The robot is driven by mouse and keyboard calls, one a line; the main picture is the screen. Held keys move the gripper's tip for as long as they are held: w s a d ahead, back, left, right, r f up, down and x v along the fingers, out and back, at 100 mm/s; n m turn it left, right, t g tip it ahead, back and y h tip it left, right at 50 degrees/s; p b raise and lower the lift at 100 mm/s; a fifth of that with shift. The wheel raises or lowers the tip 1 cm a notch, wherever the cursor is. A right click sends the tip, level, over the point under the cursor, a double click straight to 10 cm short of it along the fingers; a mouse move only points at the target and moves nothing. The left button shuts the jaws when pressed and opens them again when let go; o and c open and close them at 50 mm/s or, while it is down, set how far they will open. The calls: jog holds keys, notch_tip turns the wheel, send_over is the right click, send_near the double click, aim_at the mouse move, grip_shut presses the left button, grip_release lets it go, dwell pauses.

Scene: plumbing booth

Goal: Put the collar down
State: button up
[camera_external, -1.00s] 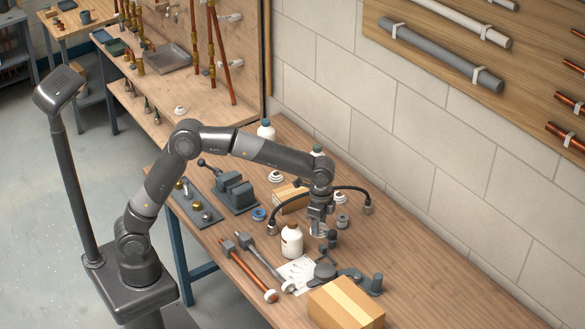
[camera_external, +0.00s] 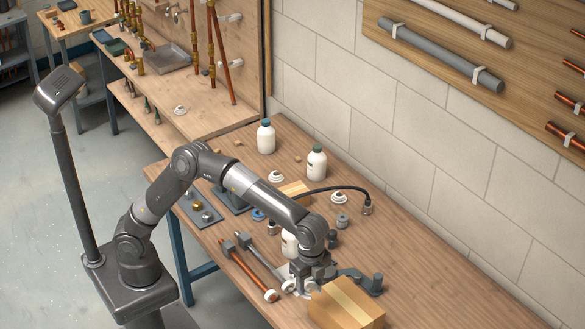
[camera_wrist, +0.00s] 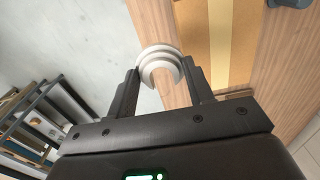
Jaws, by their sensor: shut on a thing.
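The collar (camera_wrist: 160,62) is a pale, ring-like piece with an open-looking middle. In the wrist view it sits between the two fingertips of my gripper (camera_wrist: 163,80), which is shut on it. In the external view my gripper (camera_external: 307,283) points down near the front edge of the workbench (camera_external: 420,275), just left of the cardboard box. A small pale piece (camera_external: 309,288) shows under the fingers there and looks like the collar. I cannot tell whether it touches the bench top.
The taped cardboard box (camera_external: 345,305) stands close on the right; it also fills the upper right of the wrist view (camera_wrist: 190,35). A copper pipe (camera_external: 250,270) with a white end lies to the left. White bottles (camera_external: 316,163) stand farther back. The right part of the bench is clear.

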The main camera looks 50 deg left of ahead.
jog(key=w+f, duration=0.1)
jog(key=w, duration=0.1)
jog(key=w+f, duration=0.2)
jog(key=w, duration=0.1)
jog(key=w+a+f, duration=0.1)
jog(key=w, duration=0.1)
jog(key=shift+w+f, duration=0.35)
jog(key=shift+f, duration=1.95)
jog(key=o, duration=1)
jog(key=shift+c, duration=0.2)
notch_tip(320, 180, up, 12)
